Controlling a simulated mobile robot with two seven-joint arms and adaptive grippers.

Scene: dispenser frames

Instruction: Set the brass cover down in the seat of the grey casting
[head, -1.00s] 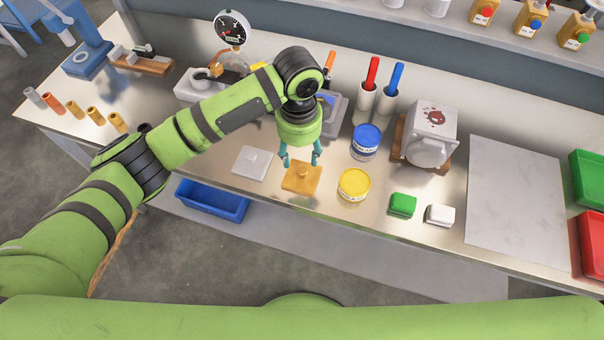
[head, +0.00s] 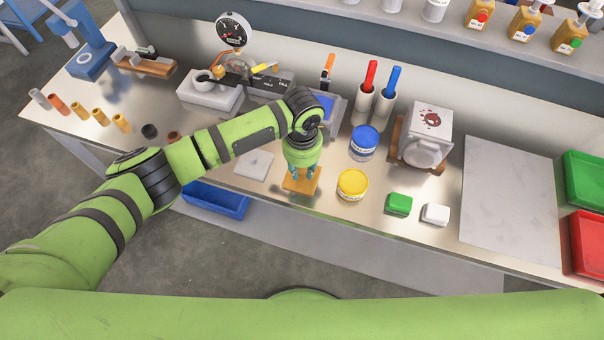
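The brass cover (head: 301,185) is a square yellow plate near the front edge of the bench. My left gripper (head: 302,172) points down right over it, with its teal fingers at the middle of the plate. The fingers and my wrist hide the cover's knob, so I cannot tell whether they are shut on it. The grey casting (head: 210,98) is a pale block with a round opening at the back left, below the pressure gauge. My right gripper is out of view.
A similar grey cover (head: 254,165) lies just left of the brass one. A yellow tin (head: 352,185) stands close on the right, with a blue tin (head: 363,143) behind it. A blue bin (head: 216,201) sits below the bench edge.

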